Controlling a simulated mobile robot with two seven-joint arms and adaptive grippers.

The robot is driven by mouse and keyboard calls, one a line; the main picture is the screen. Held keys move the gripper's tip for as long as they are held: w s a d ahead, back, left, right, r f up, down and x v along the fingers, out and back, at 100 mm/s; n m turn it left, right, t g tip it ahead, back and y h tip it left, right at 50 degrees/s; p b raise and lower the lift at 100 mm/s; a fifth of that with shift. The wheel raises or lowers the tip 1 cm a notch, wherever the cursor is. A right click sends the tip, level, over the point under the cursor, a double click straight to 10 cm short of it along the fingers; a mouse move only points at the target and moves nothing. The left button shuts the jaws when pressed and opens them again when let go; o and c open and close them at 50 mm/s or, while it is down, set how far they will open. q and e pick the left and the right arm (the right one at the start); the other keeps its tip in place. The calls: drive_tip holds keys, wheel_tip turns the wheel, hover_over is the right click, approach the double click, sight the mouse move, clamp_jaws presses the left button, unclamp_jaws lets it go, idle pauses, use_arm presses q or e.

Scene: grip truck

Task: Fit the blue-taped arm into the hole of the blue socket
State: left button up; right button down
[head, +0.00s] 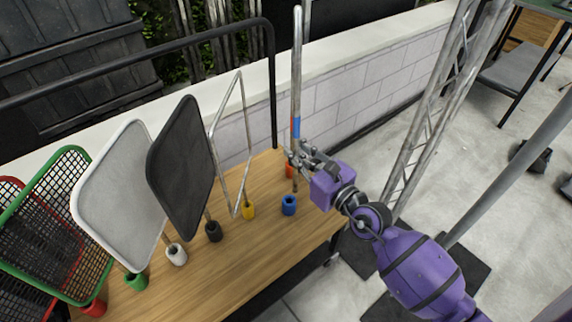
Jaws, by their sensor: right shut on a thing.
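The blue-taped arm (296,70) is a long thin metal rod with a blue band, standing roughly upright above the right part of the wooden table. My right gripper (293,158) is shut on it below the tape. The rod's lower end shows under the fingers, just above or at the back of the blue socket (289,205). I cannot tell whether it touches the socket. The socket is a short blue cylinder with a dark hole on top. My left gripper is out of view.
To the left along the wooden table (215,262) stand a wire frame in a yellow socket (248,211), a black panel (181,150), a white panel (120,185) and mesh panels. A black rail (272,90) runs behind.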

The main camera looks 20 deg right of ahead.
use_arm(q)
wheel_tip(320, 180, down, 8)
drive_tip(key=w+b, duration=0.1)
drive_tip(key=b, duration=0.7)
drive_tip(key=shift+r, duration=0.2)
use_arm(e)
drive_tip(key=w+f, duration=0.5)
drive_tip(key=f, duration=0.3)
drive_tip(key=shift+f+m+h, duration=0.15)
drive_tip(key=shift+m+h, duration=0.15)
